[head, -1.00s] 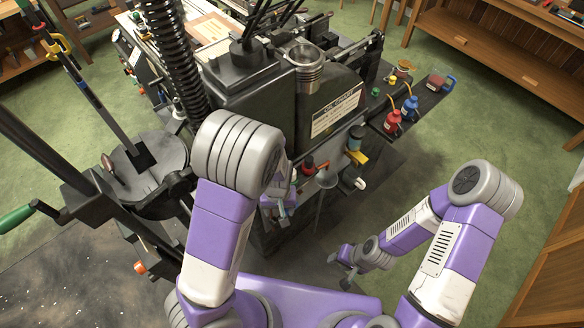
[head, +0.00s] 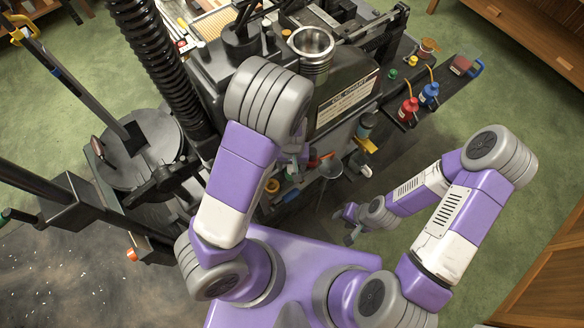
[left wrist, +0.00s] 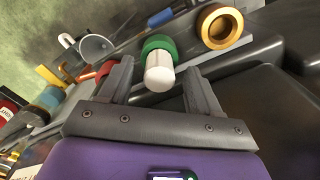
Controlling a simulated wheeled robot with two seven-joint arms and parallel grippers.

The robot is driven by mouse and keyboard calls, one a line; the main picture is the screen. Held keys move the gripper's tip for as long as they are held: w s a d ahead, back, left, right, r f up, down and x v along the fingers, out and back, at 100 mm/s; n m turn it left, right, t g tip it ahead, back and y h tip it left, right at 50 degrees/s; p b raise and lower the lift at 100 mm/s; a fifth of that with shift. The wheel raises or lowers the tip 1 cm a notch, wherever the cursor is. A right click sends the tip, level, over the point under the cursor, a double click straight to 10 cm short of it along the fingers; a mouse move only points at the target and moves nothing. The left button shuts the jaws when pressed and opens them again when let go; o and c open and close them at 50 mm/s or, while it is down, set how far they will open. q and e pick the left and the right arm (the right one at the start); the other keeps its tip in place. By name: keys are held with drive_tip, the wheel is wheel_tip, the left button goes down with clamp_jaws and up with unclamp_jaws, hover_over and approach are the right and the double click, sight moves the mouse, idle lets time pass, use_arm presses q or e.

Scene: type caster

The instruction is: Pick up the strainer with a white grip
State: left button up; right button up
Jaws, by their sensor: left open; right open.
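My left gripper (left wrist: 156,82) is open in the left wrist view, its two fingers on either side of a white cylindrical grip with a green collar (left wrist: 160,70). I cannot tell whether this grip belongs to the strainer. A pale grey, round, funnel-like piece (left wrist: 95,48) is farther off at upper left, with a white hooked piece (left wrist: 67,40) beside it. The head view shows a grey cone-shaped piece (head: 331,168) at the rack and a white piece (head: 361,165) to its right. My left forearm hides most of the left gripper there. My right gripper (head: 348,228) is open and empty, low beside the machine.
The black type-casting machine (head: 345,92) fills the middle, with a metal pot (head: 312,44) on top. Red (head: 408,108) and blue (head: 429,94) bottles stand on its right shelf. A brass ring (left wrist: 220,26) is right of the white grip. Open floor lies to the right.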

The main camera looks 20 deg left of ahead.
use_arm(q)
drive_tip(key=shift+f, duration=0.55)
drive_tip(key=c, duration=1.1)
drive_tip(key=shift+r, duration=0.1)
